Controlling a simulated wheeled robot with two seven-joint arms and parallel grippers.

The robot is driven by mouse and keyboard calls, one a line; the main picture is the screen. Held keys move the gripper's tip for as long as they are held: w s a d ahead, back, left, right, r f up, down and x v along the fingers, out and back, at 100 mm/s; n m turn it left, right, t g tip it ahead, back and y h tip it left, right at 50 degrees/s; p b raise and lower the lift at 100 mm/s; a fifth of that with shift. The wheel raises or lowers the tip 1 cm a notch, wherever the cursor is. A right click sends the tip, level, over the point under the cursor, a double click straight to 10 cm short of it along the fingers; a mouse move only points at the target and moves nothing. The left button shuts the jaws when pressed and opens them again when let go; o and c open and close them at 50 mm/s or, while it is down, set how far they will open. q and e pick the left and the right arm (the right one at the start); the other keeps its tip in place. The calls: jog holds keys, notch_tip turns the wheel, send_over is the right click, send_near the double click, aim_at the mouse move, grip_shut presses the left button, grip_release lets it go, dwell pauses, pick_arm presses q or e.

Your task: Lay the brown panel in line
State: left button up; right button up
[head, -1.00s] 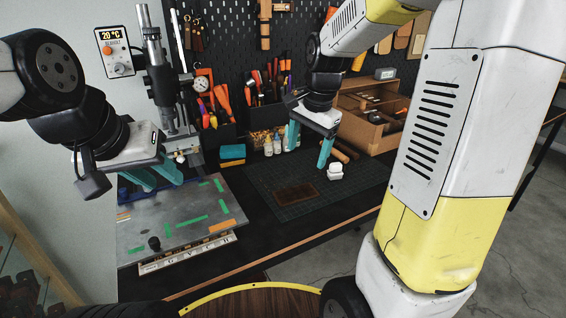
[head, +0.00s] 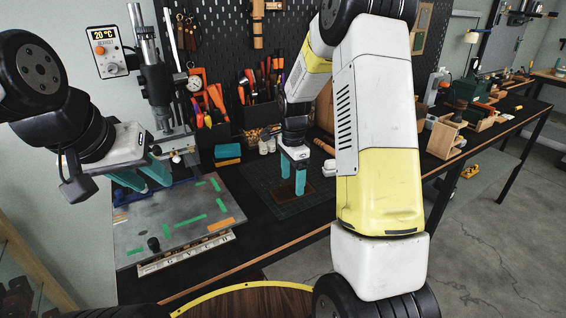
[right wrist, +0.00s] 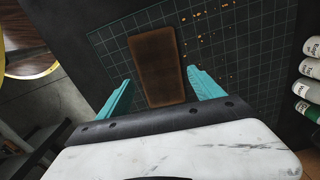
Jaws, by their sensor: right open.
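The brown panel (head: 303,194) is a flat dark-brown rectangle lying on the dark gridded cutting mat (head: 268,187). My left gripper (head: 144,178) hangs over the far left part of the grey metal plate (head: 180,228) of the press. Its teal fingers look apart and empty. The plate carries green and orange tape strips.
White bottles (right wrist: 309,88) stand right of the mat in the right wrist view. Tan crumbs (right wrist: 208,22) lie on the mat.

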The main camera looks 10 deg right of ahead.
notch_tip(320, 180, down, 2)
jog(key=shift+f, duration=0.15)
jog(key=shift+c, duration=0.5)
jog(key=c, duration=0.8)
jog(key=shift+r, duration=2.6)
